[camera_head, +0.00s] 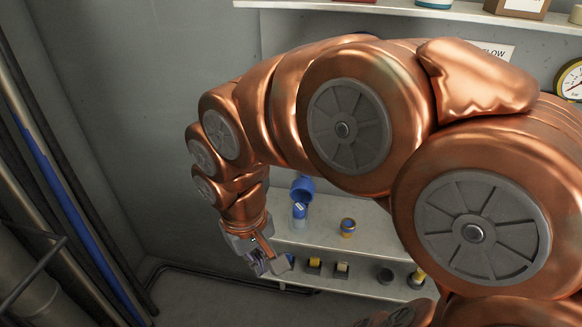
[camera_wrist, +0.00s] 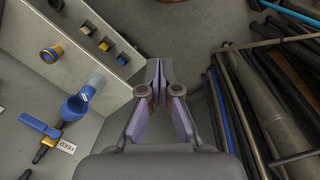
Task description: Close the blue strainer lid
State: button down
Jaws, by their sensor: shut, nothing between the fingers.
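The blue strainer shows in the wrist view at the left as a round blue part (camera_wrist: 74,108) joined to a pale translucent blue cylinder (camera_wrist: 92,85). In the head view its blue part (camera_head: 302,188) sits above the pale cylinder (camera_head: 299,210), just right of my wrist. I cannot tell clearly which part is the lid or how far it stands open. My gripper (camera_wrist: 160,75) is shut and empty, apart from the strainer and to its right in the wrist view. In the head view my gripper (camera_head: 264,264) is below and left of the strainer.
A blue lever handle (camera_wrist: 40,126) and a FEED label (camera_wrist: 66,146) are near the strainer. A yellow-ringed fitting (camera_head: 347,227) is on the same pale panel, with several small fittings along its edge. Dark and blue pipes (camera_head: 62,185) run along the left wall.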

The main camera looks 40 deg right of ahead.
jog(key=w+d+m+t+b, duration=0.1)
jog(key=w+d+m, duration=0.1)
jog(key=w+d, duration=0.55)
jog(key=m+t+h+b, duration=0.2)
jog(key=m+h, duration=0.1)
jog(key=m, duration=0.5)
send_over(304, 187)
jog(key=w, duration=0.3)
jog(key=f, duration=0.2)
jog(key=p+x, duration=0.1)
jog(key=x, duration=0.7)
jog(key=shift+w+a+f+p, duration=0.3)
jog(key=shift+w+f+p, duration=0.1)
jog(key=shift+w, duration=0.1)
jog(key=shift+a+f+t+b, duration=0.15)
jog(key=shift+t+b, duration=0.15)
jog(key=shift+b, duration=0.65)
